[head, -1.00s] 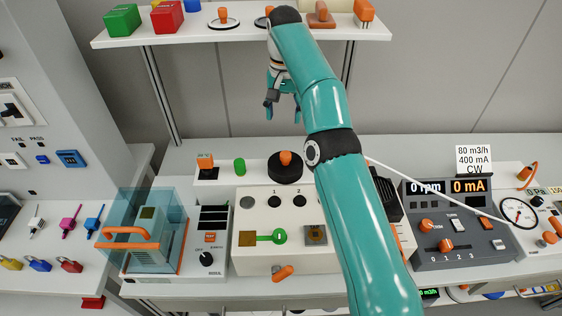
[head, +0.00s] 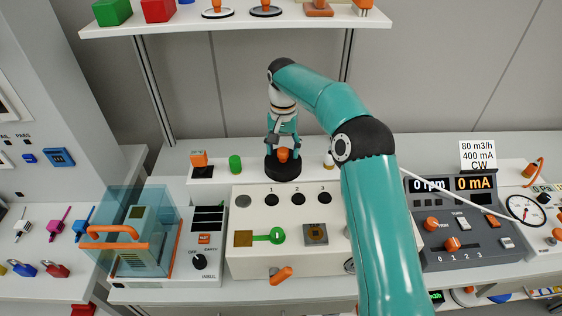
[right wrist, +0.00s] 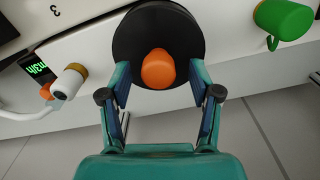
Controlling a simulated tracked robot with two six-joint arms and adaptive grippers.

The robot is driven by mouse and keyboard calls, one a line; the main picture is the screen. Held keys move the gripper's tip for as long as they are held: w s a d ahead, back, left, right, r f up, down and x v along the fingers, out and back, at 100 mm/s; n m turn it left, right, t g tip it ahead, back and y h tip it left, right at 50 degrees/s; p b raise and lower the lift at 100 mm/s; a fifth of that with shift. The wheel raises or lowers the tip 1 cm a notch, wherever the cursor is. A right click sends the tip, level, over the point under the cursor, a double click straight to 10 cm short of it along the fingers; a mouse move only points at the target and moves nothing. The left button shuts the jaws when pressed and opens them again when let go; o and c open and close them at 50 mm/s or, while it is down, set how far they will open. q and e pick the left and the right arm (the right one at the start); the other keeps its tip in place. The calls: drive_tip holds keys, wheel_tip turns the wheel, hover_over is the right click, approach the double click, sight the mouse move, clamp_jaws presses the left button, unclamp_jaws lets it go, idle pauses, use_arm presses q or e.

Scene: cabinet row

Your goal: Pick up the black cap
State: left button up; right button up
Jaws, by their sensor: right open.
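The black cap (head: 283,170) is a round black disc with an orange knob (head: 283,154) on top. It sits on the ledge behind the white box with the numbered holes. My right gripper (head: 283,146) is above it, fingers pointing down on either side of the knob. In the right wrist view the black cap (right wrist: 158,42) lies between the open fingers of my right gripper (right wrist: 158,82), with the orange knob centred between them. Whether the fingers touch the cap cannot be told. My left gripper is not in view.
A small white bottle-like piece (head: 329,160) stands to the right. A shelf (head: 236,24) with several items hangs above and behind. The white box (head: 300,256) is in front.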

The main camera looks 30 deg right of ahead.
drive_tip(key=shift+f, duration=0.75)
clamp_jaws()
drive_tip(key=shift+r, duration=0.1)
